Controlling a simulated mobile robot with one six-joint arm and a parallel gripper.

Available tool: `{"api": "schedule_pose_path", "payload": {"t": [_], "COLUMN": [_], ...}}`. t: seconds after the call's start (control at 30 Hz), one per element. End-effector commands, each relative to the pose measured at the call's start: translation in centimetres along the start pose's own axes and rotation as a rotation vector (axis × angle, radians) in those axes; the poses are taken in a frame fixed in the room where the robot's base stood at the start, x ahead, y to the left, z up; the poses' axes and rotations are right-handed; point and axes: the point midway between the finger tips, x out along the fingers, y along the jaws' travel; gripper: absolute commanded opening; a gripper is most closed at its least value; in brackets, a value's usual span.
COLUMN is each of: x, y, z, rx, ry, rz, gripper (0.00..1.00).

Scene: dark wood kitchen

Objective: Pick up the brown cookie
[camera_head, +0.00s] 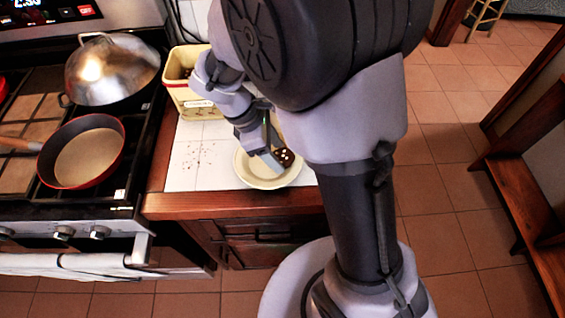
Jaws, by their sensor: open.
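The brown cookie (284,157), dark with pale spots, shows at the right part of the cream plate (254,180) on the white tiled counter. My gripper (277,162) is open and reaches down over the plate, with its fingers right at the cookie. The gripper hides part of the cookie, so I cannot tell whether a finger touches it. My own arm covers the plate's upper right side.
A yellow and cream container (185,97) stands at the back of the counter. Crumbs (197,155) lie left of the plate. Left is a stove with a red-rimmed pan (88,155) and a domed metal lid (112,70). A wooden bench (525,190) stands right.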

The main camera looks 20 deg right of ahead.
Motion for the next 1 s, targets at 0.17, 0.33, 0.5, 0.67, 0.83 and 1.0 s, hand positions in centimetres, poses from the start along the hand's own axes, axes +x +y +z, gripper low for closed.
{"api": "schedule_pose_path", "payload": {"t": [0.17, 0.33, 0.5, 0.67, 0.83, 1.0], "x": [0.8, 0.8, 0.7, 0.7, -0.6, -3.0], "y": [0.0, 0.0, 0.0, 0.0, 0.0, 0.0], "z": [0.0, 0.0, 0.0, 0.0, 0.5, 1.5], "rx": [0.000, 0.000, 0.000, 0.000, 0.001, 0.000], "ry": [0.001, 0.001, 0.001, 0.001, 0.001, 0.001], "rz": [0.000, 0.000, 0.000, 0.000, 0.001, 0.002], "gripper": [0.57, 0.36, 0.13, 0.13, 0.13, 0.13]}}
